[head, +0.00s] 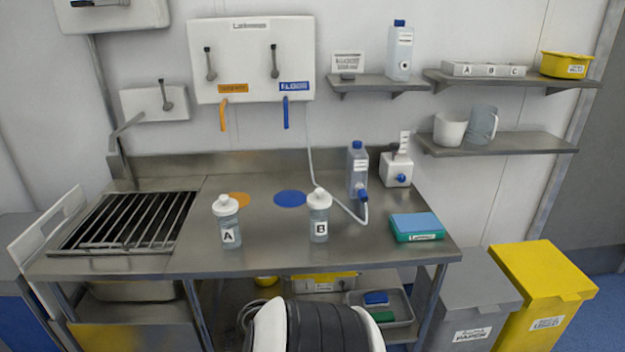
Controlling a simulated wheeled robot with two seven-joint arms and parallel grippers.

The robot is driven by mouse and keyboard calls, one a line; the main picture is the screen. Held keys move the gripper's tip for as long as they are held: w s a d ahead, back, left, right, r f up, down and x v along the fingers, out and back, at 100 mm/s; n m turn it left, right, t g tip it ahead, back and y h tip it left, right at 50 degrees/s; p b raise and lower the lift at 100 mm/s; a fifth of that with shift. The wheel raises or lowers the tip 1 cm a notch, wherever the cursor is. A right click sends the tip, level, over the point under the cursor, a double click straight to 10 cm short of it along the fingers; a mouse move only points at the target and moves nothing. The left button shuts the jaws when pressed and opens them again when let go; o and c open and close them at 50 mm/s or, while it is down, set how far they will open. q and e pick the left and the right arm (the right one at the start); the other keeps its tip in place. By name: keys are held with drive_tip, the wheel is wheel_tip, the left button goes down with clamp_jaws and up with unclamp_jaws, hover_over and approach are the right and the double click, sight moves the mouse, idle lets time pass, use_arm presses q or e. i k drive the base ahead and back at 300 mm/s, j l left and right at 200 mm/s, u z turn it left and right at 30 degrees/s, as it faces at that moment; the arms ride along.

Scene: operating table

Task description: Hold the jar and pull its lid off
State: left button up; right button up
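Two clear jars with white lids stand upright on the steel table (265,258). Jar A (229,236) is left of the middle, with its white lid (225,204) on top. Jar B (319,228) stands to its right, with its white lid (319,197) on top. Both lids sit on their jars. Neither of my grippers shows in the head view, so nothing is seen touching the jars.
A grated sink (125,222) is at the table's left. An orange disc (239,199) and a blue disc (290,198) lie behind the jars. A blue-capped bottle (357,172) with a hose stands behind right. A green-blue pack (416,227) lies right. Table between the jars is clear.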

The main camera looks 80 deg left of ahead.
sight(229, 229)
drive_tip(key=u, duration=3)
